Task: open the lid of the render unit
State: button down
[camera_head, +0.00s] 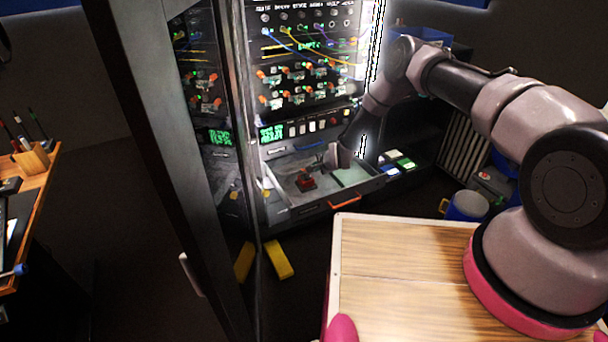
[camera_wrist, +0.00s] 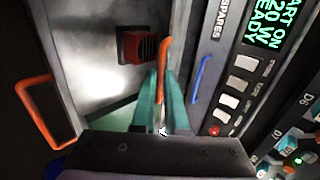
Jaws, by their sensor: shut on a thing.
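An open grey drawer of the rack unit (camera_head: 283,216) holds a red block (camera_head: 305,182) and a pale panel (camera_head: 352,176). The red block also shows in the wrist view (camera_wrist: 135,47), beside a grey metal surface (camera_wrist: 85,45). My gripper (camera_head: 343,160) reaches down into the drawer's back right part. In the wrist view its teal fingers (camera_wrist: 164,92) are shut on a slim orange handle (camera_wrist: 165,60), whose upper end shows above them. Its lower part is hidden between the fingers. I cannot tell from these views which part is the lid.
The drawer front has an orange pull (camera_head: 344,203). A control panel with a green display (camera_head: 271,133) and buttons stands behind the drawer. A blue handle (camera_wrist: 203,78) is close right of my fingers. An open cabinet door (camera_head: 175,120) stands left; a wooden top (camera_head: 400,262) is in front.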

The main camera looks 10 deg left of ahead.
jog(key=shift+w+a+r, duration=0.25)
jog(key=shift+w+r, duration=0.1)
jog(key=shift+r, duration=0.35)
jog(key=shift+w+a+r, duration=0.2)
jog(key=shift+w+r, duration=0.15)
jog(key=shift+r, duration=0.35)
jog(key=shift+w+a+r, duration=0.3)
jog(key=shift+w+r, duration=0.15)
jog(key=shift+r, duration=0.15)
jog(key=shift+w+a+r, duration=0.25)
jog(key=shift+w+r, duration=0.2)
jog(key=shift+r, duration=0.15)
jog(key=shift+w+a+r, duration=0.35)
jog(key=shift+w+r, duration=0.15)
jog(key=shift+r, duration=0.05)
jog(key=shift+w+a+r, duration=0.35)
jog(key=shift+w+r, duration=0.15)
